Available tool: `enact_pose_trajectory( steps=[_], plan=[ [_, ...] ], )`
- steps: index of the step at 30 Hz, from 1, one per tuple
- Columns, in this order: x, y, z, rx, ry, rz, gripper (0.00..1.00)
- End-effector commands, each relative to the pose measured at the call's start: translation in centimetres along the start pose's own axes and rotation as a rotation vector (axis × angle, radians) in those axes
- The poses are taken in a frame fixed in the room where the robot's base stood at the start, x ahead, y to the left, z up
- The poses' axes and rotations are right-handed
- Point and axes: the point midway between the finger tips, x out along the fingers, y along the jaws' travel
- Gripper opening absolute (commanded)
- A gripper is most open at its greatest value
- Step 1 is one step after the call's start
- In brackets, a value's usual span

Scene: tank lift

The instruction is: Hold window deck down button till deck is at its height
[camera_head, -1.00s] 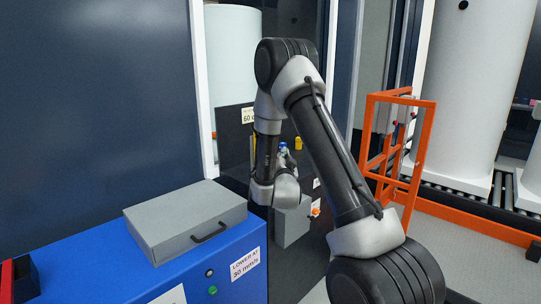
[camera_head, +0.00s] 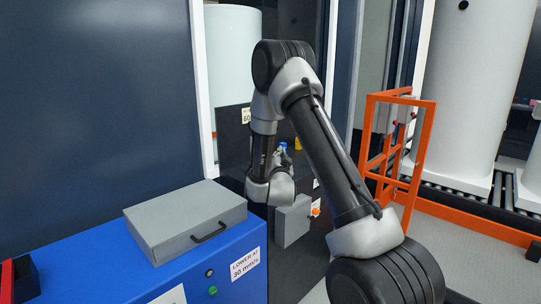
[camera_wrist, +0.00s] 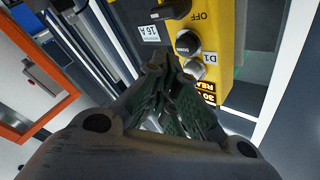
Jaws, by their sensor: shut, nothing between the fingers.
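A yellow control box (camera_wrist: 238,30) fills the upper right of the wrist view, its lettering upside down. It carries a round silver-rimmed button marked DOWN (camera_wrist: 187,42), with a second round button (camera_wrist: 195,68) beside it and a D1 label. A black knob (camera_wrist: 172,10) sits by the word OFF. My gripper (camera_wrist: 168,62) is shut and empty, its fingertips just beside the two buttons. I cannot tell whether they touch either one. In the head view my own wrist and arm hide the gripper, and the window deck cannot be made out.
A blue cabinet (camera_head: 120,262) with a grey case (camera_head: 185,215) stands at the front left. An orange rail frame (camera_head: 428,140) and white tanks (camera_head: 478,80) stand right.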

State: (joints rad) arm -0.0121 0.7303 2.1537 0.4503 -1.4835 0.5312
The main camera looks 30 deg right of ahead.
Motion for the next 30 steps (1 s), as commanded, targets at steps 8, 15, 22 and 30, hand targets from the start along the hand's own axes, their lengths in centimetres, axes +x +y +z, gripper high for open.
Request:
enact_pose_trajectory(
  steps=[8, 15, 22, 30],
  plan=[
    [0.0, 0.0, 0.0, 0.0, 0.0, 0.0, 0.0],
    [0.0, 0.0, 0.0, 0.0, 0.0, 0.0, 0.0],
    [0.11, -0.09, 0.06, 0.0, 0.0, 0.0, 0.0],
    [0.6, -0.44, 0.42, 0.0, 0.0, 0.0, 0.0]
  ],
)
